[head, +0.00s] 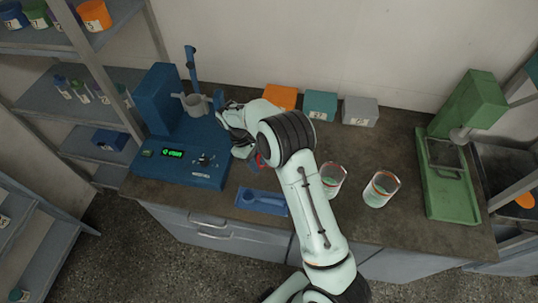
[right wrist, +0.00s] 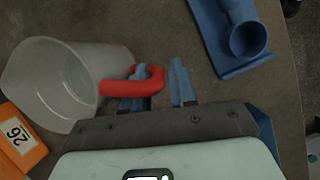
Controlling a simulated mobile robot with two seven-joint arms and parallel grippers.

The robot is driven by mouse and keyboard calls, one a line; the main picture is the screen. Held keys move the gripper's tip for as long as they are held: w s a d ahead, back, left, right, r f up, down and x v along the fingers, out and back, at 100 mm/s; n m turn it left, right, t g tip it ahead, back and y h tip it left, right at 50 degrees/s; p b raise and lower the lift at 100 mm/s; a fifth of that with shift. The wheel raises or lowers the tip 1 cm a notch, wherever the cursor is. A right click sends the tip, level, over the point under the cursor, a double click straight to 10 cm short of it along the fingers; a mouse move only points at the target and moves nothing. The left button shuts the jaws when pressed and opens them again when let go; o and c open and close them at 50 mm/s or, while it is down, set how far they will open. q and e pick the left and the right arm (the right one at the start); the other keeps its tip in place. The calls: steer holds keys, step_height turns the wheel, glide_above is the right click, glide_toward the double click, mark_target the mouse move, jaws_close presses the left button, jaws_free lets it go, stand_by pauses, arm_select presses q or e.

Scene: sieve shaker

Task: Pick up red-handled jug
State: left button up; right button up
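The red-handled jug (right wrist: 68,85) is a clear, whitish vessel lying across the left of the right wrist view, with its red handle (right wrist: 120,87) pointing right. In the head view my right arm hides most of the jug; only a small red patch, likely the handle (head: 259,160), shows. My right gripper (right wrist: 157,85) is open, its two blue fingers at the handle. The handle's outer end lies between the fingers, and the left finger is partly covered by it. I cannot tell whether they touch. My left gripper is not in view.
A blue tray with a scoop (head: 262,201) lies at the bench front. An orange box (head: 281,96) stands behind, beside teal and grey boxes. A blue machine (head: 185,150) is left; two red-rimmed beakers (head: 380,189) and a green press (head: 447,175) are right.

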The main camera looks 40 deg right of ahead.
jaws_close()
steer(key=shift+r, duration=0.1)
stand_by(0.3)
